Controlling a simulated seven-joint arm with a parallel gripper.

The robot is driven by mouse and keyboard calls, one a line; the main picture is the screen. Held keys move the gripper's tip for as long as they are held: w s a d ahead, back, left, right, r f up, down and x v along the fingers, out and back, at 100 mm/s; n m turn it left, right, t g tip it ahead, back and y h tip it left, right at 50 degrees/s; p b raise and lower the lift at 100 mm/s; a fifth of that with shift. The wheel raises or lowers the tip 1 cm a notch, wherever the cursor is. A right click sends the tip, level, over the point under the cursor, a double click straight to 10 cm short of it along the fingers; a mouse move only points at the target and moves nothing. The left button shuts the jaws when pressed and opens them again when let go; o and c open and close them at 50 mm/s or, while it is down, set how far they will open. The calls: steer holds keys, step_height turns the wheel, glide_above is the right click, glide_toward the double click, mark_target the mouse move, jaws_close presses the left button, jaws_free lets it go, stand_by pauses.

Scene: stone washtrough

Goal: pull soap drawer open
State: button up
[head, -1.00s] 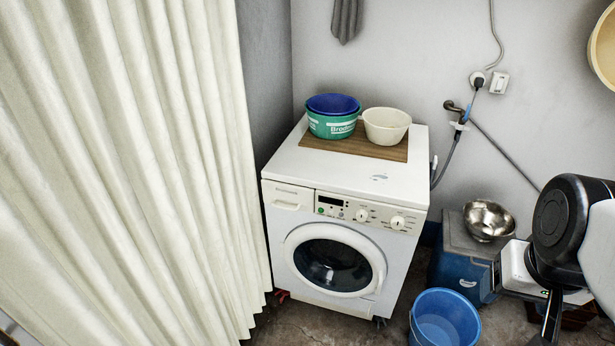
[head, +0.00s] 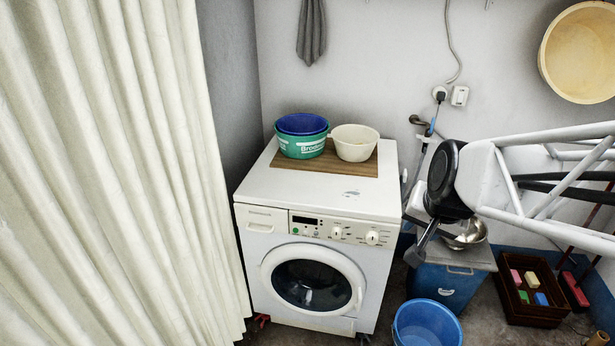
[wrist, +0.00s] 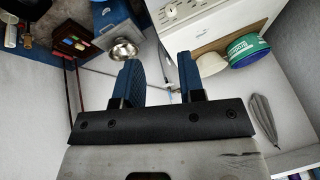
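The white washing machine (head: 345,276) stands against the back wall. Its soap drawer (head: 262,218) is the panel at the upper left of the front, and it looks flush and closed. My gripper (head: 416,254) hangs to the right of the machine, well apart from the drawer. In the wrist view the two blue fingers of my gripper (wrist: 160,82) are apart with nothing between them. The wrist view also shows part of the machine's front with knobs (wrist: 186,8); the drawer is not clearly seen there.
A green-and-blue tub (head: 302,147) and a cream bowl (head: 354,143) stand on a wooden board on the machine. A blue bucket (head: 427,324), a blue cooler (head: 446,285) and a steel bowl (head: 474,233) are at right. A cream curtain (head: 110,180) hangs left.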

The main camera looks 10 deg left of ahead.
steer(key=w+a+f+m+t, duration=0.25)
steer(key=w+a+f, duration=0.25)
steer(key=w+a, duration=0.35)
steer(key=w+a+f+m+t+y, duration=0.1)
steer(key=w+a+f+m, duration=0.25)
steer(key=w+a, duration=0.5)
steer(key=w+a+f+m+t, duration=0.2)
steer(key=w+a+f, duration=0.3)
steer(key=w+a, duration=0.4)
steer(key=m+t+h, duration=0.3)
steer(key=m+t, duration=0.2)
steer(key=m, duration=0.3)
glide_toward(259, 230)
steer(key=shift+f+x, duration=0.25)
steer(key=shift+x, duration=1)
steer(key=shift+s, duration=0.1)
steer(key=shift+x, duration=3.9)
jaws_close()
